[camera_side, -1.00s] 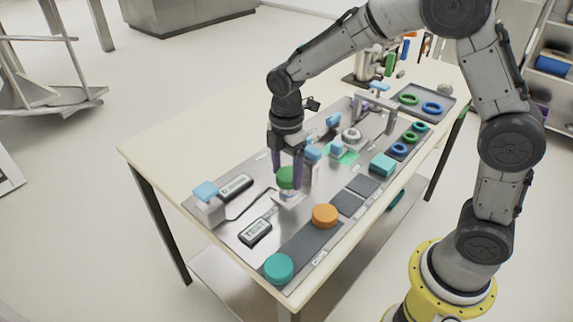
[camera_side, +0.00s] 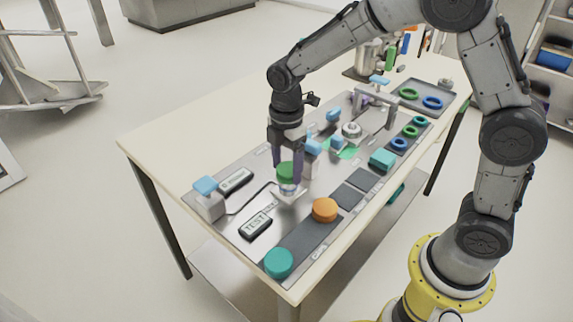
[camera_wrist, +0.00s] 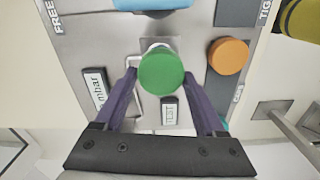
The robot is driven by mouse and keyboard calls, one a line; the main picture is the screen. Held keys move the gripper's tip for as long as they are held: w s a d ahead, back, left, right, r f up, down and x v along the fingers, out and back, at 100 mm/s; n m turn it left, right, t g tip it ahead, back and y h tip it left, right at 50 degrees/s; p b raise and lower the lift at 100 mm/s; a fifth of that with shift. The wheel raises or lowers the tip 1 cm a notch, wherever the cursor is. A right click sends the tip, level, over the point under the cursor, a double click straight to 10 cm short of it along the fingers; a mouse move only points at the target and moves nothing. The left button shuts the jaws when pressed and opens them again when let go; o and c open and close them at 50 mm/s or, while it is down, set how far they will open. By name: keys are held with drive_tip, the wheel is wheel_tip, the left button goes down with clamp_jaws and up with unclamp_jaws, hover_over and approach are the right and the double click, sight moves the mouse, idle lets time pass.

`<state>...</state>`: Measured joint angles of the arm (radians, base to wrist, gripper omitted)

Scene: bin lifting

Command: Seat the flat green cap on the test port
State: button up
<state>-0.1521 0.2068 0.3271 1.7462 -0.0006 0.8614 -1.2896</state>
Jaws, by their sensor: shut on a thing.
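The flat green cap (camera_side: 286,170) is between the fingers of my gripper (camera_side: 286,172), which is shut on it. The cap sits level, directly over a pale round port on a light block (camera_side: 290,194), beside the TEST display (camera_side: 256,224). I cannot tell whether the cap touches the port. In the wrist view, the cap (camera_wrist: 161,73) lies between the fingertips of my gripper (camera_wrist: 161,80) and hides most of the port. The TEST label (camera_wrist: 170,110) shows just below it.
An orange cap (camera_side: 325,210) and a teal cap (camera_side: 278,263) lie on dark pads at the front. A blue-topped block (camera_side: 208,200) stands left, and other blue-topped parts (camera_side: 313,147) stand close behind the gripper. A grey bridge (camera_side: 374,103) and a ring tray (camera_side: 440,93) are farther back.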

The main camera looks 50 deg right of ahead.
drive_tip(key=shift+f, duration=1)
idle(1.4)
drive_tip(key=o, duration=1.3)
drive_tip(key=shift+r, duration=4.05)
